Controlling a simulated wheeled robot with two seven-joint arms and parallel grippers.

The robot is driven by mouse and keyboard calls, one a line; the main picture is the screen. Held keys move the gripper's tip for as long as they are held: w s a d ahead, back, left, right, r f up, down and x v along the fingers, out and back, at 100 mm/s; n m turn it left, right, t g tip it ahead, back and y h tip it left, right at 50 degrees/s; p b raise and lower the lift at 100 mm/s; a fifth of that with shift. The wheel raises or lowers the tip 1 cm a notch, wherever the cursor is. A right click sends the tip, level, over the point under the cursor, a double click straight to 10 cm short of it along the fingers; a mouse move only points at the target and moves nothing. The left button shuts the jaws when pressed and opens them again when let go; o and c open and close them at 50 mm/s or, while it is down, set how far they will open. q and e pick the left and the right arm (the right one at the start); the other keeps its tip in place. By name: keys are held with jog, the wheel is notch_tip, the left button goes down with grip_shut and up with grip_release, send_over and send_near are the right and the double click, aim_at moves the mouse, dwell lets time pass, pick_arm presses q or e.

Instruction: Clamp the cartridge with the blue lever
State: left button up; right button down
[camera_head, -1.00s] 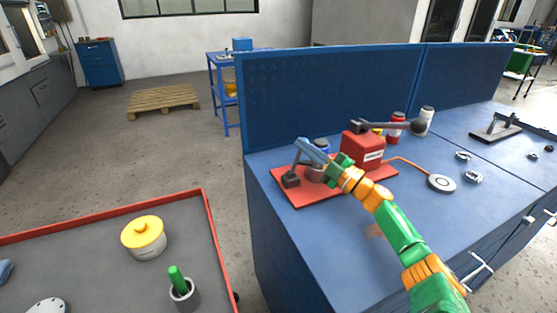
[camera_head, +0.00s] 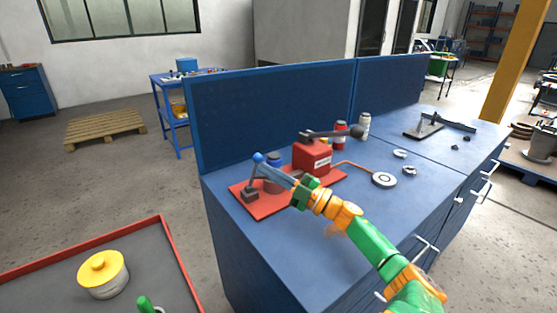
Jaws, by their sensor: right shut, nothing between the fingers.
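The blue lever (camera_head: 256,158) has a round blue knob on a dark arm, standing up from a dark block (camera_head: 250,195) on the red base plate (camera_head: 260,212). A cylinder with a dark blue top (camera_head: 274,158), apparently the cartridge, stands just behind my fingers; they hide part of its body. My right gripper (camera_head: 266,166) is shut, its slim blue-grey fingers pointing up and left. The fingertips are at or against the knob, with nothing between them; contact is hard to tell. My left gripper is out of view.
A red box (camera_head: 312,157) with a dark handle stands on the plate, joined by an orange cable to a round disc (camera_head: 384,179). Bottles (camera_head: 340,134) stand behind. The blue back panel (camera_head: 270,110) closes the rear. The bench front is mostly clear except for my arm.

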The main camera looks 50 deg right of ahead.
jog(key=v, duration=0.4)
jog(key=shift+w+d, duration=0.15)
jog(key=shift+d, duration=0.2)
jog(key=shift+d+f, duration=0.1)
